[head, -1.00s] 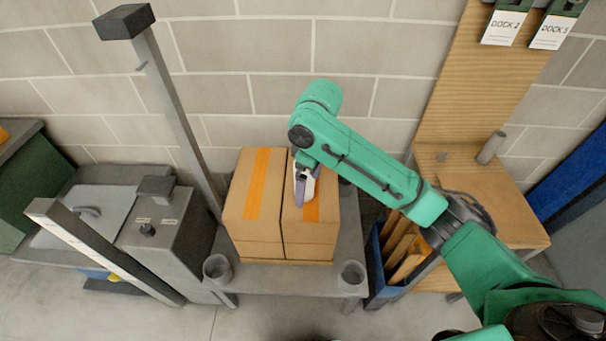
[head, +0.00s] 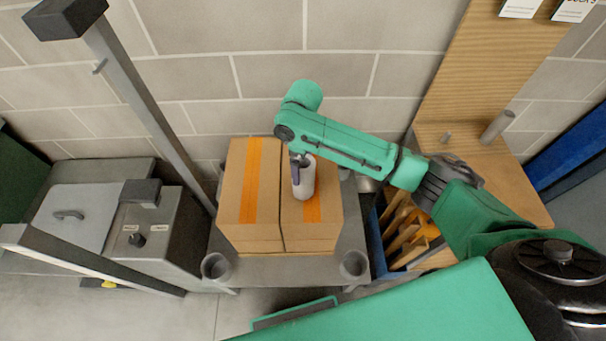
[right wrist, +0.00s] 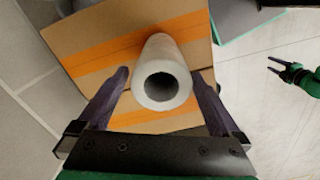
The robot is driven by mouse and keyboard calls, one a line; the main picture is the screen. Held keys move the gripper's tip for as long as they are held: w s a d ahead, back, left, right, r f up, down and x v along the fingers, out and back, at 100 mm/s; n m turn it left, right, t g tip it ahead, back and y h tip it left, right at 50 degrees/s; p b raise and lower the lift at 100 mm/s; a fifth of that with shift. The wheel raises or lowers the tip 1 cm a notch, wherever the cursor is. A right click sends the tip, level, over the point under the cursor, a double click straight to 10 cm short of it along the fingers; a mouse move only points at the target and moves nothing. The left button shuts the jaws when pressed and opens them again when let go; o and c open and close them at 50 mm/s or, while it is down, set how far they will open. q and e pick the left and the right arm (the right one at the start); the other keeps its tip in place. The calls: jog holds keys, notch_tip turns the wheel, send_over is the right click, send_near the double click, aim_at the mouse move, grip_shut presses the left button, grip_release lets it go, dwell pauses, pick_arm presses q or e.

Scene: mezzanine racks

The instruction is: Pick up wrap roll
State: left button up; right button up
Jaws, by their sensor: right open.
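The wrap roll (head: 307,183) is a pale grey hollow cylinder on top of the right-hand cardboard box (head: 324,228), over its orange tape. My right gripper (head: 299,172) is at the roll.
A second taped box (head: 235,205) stands close beside the first on a grey cart (head: 285,270) with cup holders. A grey post (head: 150,110) rises at the left. A blue bin of slats (head: 393,262) and a wooden bench (head: 515,205) stand at the right.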

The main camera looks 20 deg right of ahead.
notch_tip(320, 180, down, 3)
jog(key=shift+s+d+f+p, duration=0.1)
jog(key=shift+p, duration=0.25)
jog(key=shift+f, duration=0.3)
jog(key=shift+s, duration=0.1)
grip_shut()
notch_tip(320, 180, up, 20)
jog(key=shift+b, duration=0.3)
jog(key=c, duration=0.6)
grip_release()
pick_arm(q)
jog(key=shift+w+r, duration=0.4)
jog(key=shift+w, duration=0.35)
pick_arm(e)
jog(key=c, duration=0.6)
